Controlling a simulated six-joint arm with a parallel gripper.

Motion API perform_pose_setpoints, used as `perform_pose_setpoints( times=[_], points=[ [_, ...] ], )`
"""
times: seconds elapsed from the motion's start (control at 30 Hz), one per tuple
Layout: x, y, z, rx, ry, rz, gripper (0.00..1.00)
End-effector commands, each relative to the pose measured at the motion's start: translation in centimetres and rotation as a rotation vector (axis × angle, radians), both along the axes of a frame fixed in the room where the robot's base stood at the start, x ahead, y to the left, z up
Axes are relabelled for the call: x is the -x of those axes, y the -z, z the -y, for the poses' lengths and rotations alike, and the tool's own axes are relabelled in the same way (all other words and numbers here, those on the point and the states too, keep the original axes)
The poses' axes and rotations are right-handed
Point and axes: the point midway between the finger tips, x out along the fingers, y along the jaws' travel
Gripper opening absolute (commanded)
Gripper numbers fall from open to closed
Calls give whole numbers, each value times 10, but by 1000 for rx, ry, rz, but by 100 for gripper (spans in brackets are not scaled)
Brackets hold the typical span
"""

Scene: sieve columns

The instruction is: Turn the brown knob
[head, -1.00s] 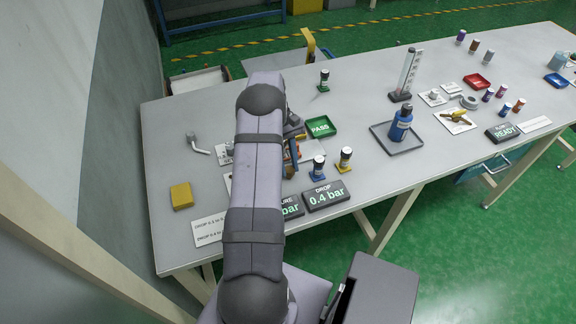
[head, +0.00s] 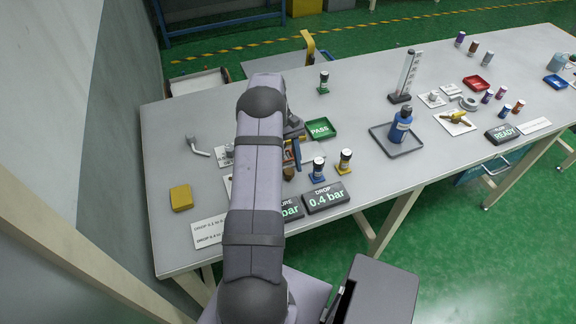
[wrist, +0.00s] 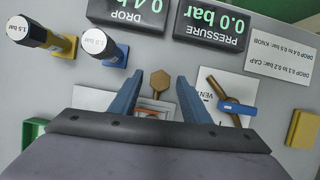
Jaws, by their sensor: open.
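The brown knob (wrist: 154,104) is six-sided and sits between the two blue fingers of my gripper (wrist: 159,80) in the wrist view. Grey gaps show on both sides of it, so the fingers appear apart from it. My gripper is open. Its height over the knob is hard to tell. In the head view my arm hides most of this area; a small brown part, probably the knob (head: 288,173), shows beside the arm.
A vent valve (wrist: 237,107) with a blue handle stands close to the right finger in the wrist view. Two capped bottles (wrist: 98,45) (wrist: 35,34) are at upper left. The drop display (wrist: 128,12) and pressure display (wrist: 213,22) lie beyond the fingertips. A yellow block (wrist: 302,128) is at right.

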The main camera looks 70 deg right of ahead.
Motion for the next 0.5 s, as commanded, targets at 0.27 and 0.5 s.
perform_pose_setpoints(
  times=[0.27,0.5],
  points=[
    [-9,-25,9,6,-1,3,43],
    [-18,-54,16,4,-2,3,43]
  ],
)
